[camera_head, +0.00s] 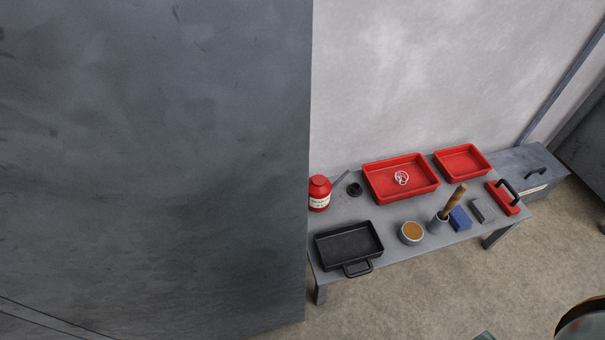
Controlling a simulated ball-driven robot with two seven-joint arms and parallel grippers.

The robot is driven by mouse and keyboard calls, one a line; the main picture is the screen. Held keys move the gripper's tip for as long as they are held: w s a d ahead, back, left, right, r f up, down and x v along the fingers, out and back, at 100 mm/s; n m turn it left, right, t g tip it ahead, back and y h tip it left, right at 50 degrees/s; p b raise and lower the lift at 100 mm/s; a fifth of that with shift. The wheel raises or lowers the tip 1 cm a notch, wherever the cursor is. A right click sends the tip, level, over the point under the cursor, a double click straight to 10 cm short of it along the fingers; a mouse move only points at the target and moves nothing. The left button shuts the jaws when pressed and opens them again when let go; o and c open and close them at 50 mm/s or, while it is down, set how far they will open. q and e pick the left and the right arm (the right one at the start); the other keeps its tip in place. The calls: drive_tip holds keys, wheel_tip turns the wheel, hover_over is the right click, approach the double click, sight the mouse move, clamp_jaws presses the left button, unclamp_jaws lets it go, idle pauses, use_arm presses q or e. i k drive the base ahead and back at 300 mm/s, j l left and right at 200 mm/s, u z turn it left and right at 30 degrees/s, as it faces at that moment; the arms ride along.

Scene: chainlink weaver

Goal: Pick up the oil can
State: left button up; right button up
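The oil can (319,193) is a red can with a pale label and a thin grey spout slanting up to the right. It stands upright at the back left end of the grey workbench (384,215). Its left side touches the edge of the large grey panel in the picture, which may hide a little of it. Neither of my grippers can be made out in the head view.
The large dark grey panel (150,150) fills the left half. The bench carries a black handled tray (348,246), two red trays (376,184) (462,162), a bowl (411,233), a cup with a wooden handle (438,223) and a blue block (460,219).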

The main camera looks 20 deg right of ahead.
sight(320, 188)
drive_tip(key=z, duration=0.75)
drive_tip(key=l+u, duration=0.15)
drive_tip(key=u, duration=1.15)
drive_tip(key=l+u, duration=0.35)
drive_tip(key=k+l+u, duration=0.15)
drive_tip(key=l+u, duration=0.25)
drive_tip(key=k+l+u, duration=0.1)
drive_tip(key=l+u, duration=0.25)
